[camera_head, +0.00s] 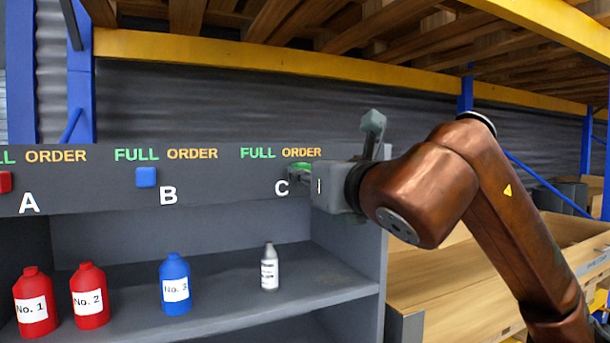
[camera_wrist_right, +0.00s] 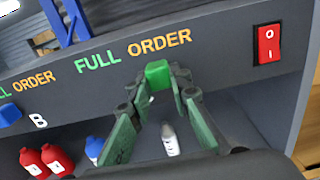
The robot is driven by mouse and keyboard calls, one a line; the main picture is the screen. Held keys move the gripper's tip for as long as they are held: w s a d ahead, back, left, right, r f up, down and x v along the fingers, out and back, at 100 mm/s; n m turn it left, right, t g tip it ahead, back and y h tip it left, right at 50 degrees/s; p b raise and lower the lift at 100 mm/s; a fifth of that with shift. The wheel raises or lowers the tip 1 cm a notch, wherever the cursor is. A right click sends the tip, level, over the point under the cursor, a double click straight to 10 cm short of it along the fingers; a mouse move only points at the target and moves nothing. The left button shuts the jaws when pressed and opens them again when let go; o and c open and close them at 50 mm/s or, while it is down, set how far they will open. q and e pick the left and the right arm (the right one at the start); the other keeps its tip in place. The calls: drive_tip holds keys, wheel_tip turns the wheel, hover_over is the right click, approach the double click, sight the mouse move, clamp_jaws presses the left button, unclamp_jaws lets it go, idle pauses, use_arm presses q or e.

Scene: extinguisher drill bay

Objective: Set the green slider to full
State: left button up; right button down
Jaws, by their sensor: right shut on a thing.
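The green slider (camera_wrist_right: 157,73) sits on the front of the dark panel, below the word ORDER of its FULL ORDER label. In the head view only a bit of the green slider (camera_head: 302,165) shows, near the letter C, with my gripper covering most of it. My right gripper (camera_wrist_right: 160,80) has its fingers on either side of the green slider and is shut on it. In the head view my right gripper (camera_head: 298,182) reaches in from the right. My left gripper is not in view.
A blue slider (camera_head: 146,177) marked B and a red slider (camera_head: 5,182) marked A are to the left. A red switch (camera_wrist_right: 268,43) is at the panel's right. Red bottles (camera_head: 88,295), a blue bottle (camera_head: 175,285) and a white bottle (camera_head: 269,270) stand on the shelf below.

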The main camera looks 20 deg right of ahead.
drive_tip(key=a+b, duration=0.1)
drive_tip(key=a, duration=0.5)
drive_tip(key=shift+a+b, duration=0.3)
drive_tip(key=shift+a, duration=0.05)
drive_tip(key=shift+d, duration=0.3)
drive_tip(key=c, duration=1.8)
unclamp_jaws()
drive_tip(key=shift+w+a, duration=0.1)
drive_tip(key=shift+a, duration=0.2)
drive_tip(key=shift+o, duration=0.2)
drive_tip(key=shift+d, duration=0.1)
drive_tip(key=shift+s, duration=0.3)
approach(264, 174)
drive_tip(key=s, duration=0.5)
drive_tip(key=shift+s, duration=0.3)
